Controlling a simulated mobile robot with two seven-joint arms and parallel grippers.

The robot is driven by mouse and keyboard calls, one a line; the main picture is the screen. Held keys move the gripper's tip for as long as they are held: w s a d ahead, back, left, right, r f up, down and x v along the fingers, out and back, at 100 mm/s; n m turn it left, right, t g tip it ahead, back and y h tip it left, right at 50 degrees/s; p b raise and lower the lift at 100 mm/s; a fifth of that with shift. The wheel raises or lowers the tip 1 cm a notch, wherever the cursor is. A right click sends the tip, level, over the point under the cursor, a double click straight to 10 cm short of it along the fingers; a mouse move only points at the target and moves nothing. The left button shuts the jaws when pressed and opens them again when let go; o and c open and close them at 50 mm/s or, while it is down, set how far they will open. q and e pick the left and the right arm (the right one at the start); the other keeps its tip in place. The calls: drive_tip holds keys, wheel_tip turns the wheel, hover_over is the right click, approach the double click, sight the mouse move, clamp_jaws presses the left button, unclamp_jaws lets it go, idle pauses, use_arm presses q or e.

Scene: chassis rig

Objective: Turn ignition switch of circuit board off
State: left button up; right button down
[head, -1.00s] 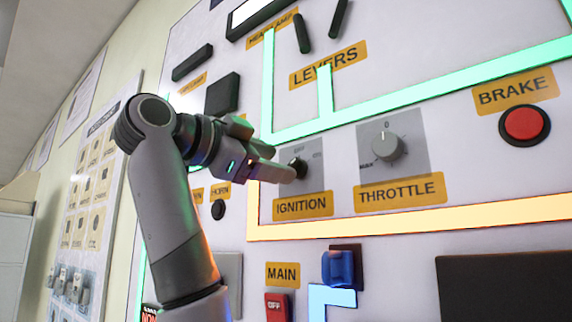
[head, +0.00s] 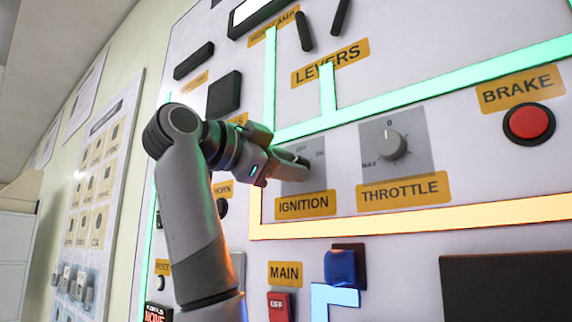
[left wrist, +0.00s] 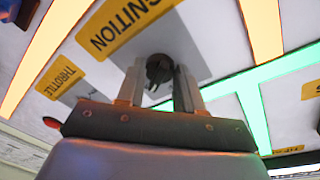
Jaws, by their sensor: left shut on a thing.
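The ignition switch is a dark round knob on a grey plate (head: 316,181) above the yellow IGNITION label (head: 305,203). In the head view my left gripper (head: 298,168) reaches it from the left and mostly hides the knob. In the left wrist view the dark ignition knob (left wrist: 159,70) sits between the two fingers of my left gripper (left wrist: 160,88), which are shut on it. The knob's exact angle is hard to tell. My right gripper is not in view.
The throttle knob (head: 391,146) is just right of the ignition plate. A red brake button (head: 529,122) is at the far right. The MAIN switch (head: 280,306) and a blue lever (head: 340,268) are below. Black levers (head: 304,32) are above.

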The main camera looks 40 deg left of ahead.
use_arm(q)
drive_tip(key=shift+f, duration=0.1)
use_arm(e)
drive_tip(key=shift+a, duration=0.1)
use_arm(q)
drive_tip(key=shift+d+f+n+t+y+b, duration=0.1)
drive_tip(key=shift+n+t+y+b, duration=0.25)
drive_tip(key=shift+n, duration=2.7)
drive_tip(key=shift+d+f+n+t+y+b, duration=0.1)
drive_tip(key=shift+n+t+y+b, duration=0.25)
drive_tip(key=shift+n, duration=2.7)
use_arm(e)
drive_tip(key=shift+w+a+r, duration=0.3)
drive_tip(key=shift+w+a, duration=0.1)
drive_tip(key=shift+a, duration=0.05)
use_arm(q)
drive_tip(key=shift+n, duration=0.3)
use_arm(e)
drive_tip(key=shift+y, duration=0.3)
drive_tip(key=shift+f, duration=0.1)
use_arm(q)
drive_tip(key=o, duration=1)
drive_tip(key=shift+o, duration=0.2)
drive_tip(key=shift+s, duration=0.1)
